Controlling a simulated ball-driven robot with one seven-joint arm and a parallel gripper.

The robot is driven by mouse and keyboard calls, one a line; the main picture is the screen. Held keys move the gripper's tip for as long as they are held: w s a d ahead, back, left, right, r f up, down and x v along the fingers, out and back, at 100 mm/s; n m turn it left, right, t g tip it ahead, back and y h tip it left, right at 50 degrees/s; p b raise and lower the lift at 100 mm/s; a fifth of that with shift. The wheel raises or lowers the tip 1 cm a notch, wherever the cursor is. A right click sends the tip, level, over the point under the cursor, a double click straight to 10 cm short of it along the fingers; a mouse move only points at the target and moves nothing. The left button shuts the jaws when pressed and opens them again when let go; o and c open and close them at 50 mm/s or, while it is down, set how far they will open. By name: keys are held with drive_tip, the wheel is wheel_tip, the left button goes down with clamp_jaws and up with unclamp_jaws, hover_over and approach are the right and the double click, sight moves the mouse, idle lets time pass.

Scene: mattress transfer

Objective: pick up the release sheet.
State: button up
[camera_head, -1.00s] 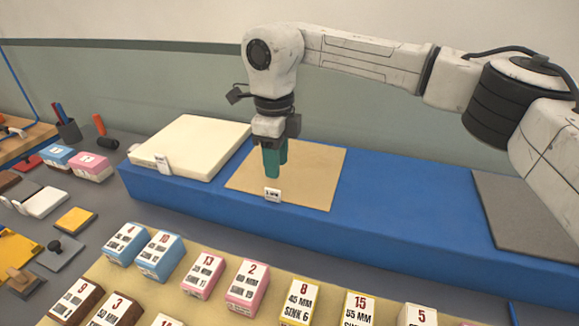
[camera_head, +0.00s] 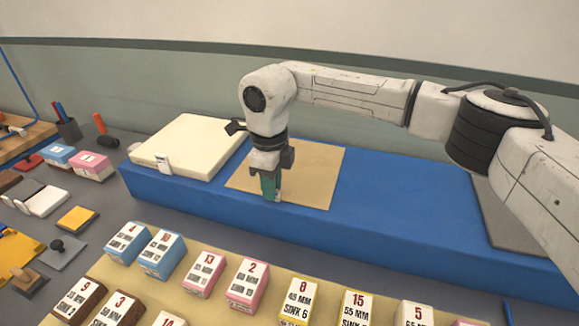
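A thin tan sheet (camera_head: 315,175), which looks like the release sheet, lies flat on the blue slab (camera_head: 400,205). A small white tag stands at its front edge, now mostly hidden by my fingers. My gripper (camera_head: 271,189), with green fingers, points down at that front edge, at the tag. The fingers overlap one another from this side, so the gap between them is hidden. I cannot tell whether they touch or hold the tag or sheet.
A thick cream pad (camera_head: 195,142) with a white tag (camera_head: 163,164) lies left of the sheet. A dark grey mat (camera_head: 500,215) lies at the right, partly behind my arm. Several numbered blocks (camera_head: 247,283) stand on a tan board in front. The blue slab is bare between sheet and mat.

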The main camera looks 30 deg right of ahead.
clamp_jaws()
drive_tip(key=shift+r, duration=0.1)
